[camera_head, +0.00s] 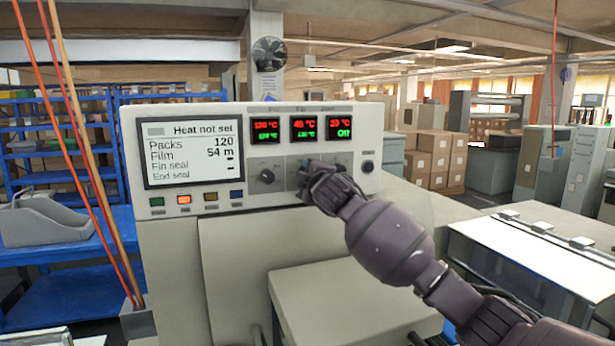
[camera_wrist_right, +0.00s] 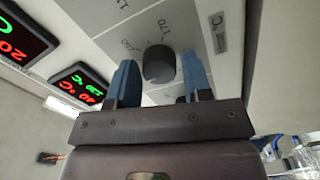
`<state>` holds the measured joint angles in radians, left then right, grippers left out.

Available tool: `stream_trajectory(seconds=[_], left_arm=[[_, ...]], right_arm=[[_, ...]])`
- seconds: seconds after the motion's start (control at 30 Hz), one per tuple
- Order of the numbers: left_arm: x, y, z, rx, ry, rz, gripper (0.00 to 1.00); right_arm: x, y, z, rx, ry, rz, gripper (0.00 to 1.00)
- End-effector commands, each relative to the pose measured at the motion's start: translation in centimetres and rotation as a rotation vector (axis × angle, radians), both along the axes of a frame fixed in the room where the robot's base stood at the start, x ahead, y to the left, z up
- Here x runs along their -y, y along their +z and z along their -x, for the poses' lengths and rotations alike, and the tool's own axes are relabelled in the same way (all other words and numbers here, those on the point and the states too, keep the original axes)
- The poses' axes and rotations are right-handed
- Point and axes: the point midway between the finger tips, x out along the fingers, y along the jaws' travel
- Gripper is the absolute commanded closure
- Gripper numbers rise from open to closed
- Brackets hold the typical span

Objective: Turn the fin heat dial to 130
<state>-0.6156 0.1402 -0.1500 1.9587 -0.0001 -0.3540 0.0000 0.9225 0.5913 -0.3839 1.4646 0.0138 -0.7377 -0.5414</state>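The control panel (camera_head: 250,205) carries a row of dials under three readouts. In the right wrist view a dark round dial (camera_wrist_right: 159,64) sits between the two blue fingertips of my right gripper (camera_wrist_right: 160,82). The fingers stand on both sides of the dial with thin gaps, so the gripper looks open around it. A printed 170 shows beside the dial; its pointer is not clear. In the head view my right gripper (camera_head: 318,180) covers the dials right of the left dial (camera_head: 267,176). The middle readout (camera_head: 304,128) shows red 40 °C over green 130 °C. My left gripper is out of view.
The screen (camera_head: 190,152) reads "Heat not set", Packs 120, Film 54 m. The right readout (camera_head: 340,127) shows 23 °C and Off. Coloured buttons (camera_head: 184,199) line the panel's lower left. A round black button (camera_head: 367,167) is right of my gripper.

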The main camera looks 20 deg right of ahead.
Motion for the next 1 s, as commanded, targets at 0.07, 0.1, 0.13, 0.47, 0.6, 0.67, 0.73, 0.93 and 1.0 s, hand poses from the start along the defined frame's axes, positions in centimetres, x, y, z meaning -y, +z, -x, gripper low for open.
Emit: stream_trajectory(seconds=[0.07, 0.1, 0.13, 0.47, 0.6, 0.67, 0.73, 0.93, 1.0], left_arm=[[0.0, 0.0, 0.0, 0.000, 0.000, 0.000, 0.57], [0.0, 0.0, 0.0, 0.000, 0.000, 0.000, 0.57], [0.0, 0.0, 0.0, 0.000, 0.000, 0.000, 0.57], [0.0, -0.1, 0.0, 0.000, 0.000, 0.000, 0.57], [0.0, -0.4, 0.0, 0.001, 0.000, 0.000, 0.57], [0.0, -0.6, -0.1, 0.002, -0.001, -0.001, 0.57], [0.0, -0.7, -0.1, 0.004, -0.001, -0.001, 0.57], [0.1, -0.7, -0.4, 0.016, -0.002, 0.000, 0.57], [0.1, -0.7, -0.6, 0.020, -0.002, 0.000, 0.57]], right_arm=[[0.0, 0.0, 0.0, 0.000, 0.000, 0.000, 0.42], [0.0, 0.0, 0.0, 0.000, 0.000, 0.000, 0.40], [0.0, 0.0, 0.0, 0.000, 0.000, 0.000, 0.40], [0.0, 0.0, 0.4, 0.002, -0.001, 0.001, 0.40], [0.1, -0.1, 1.7, 0.002, 0.000, 0.001, 0.40], [0.1, -0.1, 2.5, 0.002, 0.000, 0.001, 0.40], [0.2, -0.1, 3.5, 0.002, 0.000, 0.002, 0.40], [0.3, -0.1, 6.5, 0.002, 0.000, 0.001, 0.40], [0.3, -0.1, 7.5, 0.002, 0.000, 0.000, 0.40]])
